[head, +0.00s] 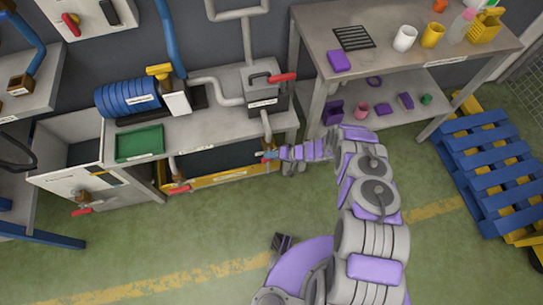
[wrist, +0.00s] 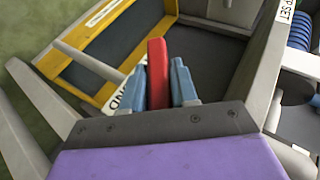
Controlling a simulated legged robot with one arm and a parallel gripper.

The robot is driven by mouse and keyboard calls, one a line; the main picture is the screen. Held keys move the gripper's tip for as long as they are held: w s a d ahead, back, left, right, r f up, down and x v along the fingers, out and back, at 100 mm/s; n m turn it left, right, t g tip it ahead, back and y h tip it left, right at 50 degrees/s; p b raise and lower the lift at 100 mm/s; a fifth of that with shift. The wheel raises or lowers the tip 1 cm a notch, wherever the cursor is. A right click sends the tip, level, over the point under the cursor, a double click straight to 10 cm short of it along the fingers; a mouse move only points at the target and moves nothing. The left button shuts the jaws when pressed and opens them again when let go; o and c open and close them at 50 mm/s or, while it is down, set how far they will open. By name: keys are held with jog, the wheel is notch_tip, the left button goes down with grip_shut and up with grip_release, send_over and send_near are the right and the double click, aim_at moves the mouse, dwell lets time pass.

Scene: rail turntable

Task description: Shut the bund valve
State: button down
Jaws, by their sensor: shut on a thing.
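In the wrist view, my gripper (wrist: 157,78) has its two blue fingers shut on a red lever handle (wrist: 157,58), one finger on each side. A white label (wrist: 127,95) reading "...UND" lies just beside the handle, partly covered by the fingers. In the head view, my gripper (head: 269,155) is at the right end of the yellow-edged bund (head: 215,178) under the bench, below a brown pipe fitting (head: 266,130). The valve body is mostly hidden behind my gripper.
Other red levers show on the bund's left front (head: 180,189), on a left cabinet (head: 83,210) and on top of a grey box (head: 283,77). A shelf table (head: 390,90) and a blue pallet (head: 495,165) stand right. The green floor in front is clear.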

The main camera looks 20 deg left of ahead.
jog(key=shift+w+d+f, duration=0.1)
jog(key=shift+w+d, duration=0.05)
jog(key=shift+d, duration=0.05)
dwell(0.3)
jog(key=c, duration=1.1)
grip_release()
jog(key=shift+o, duration=0.7)
jog(key=p+v, duration=0.3)
jog(key=v, duration=1.4)
jog(key=shift+d, duration=0.2)
jog(key=shift+o, duration=0.2)
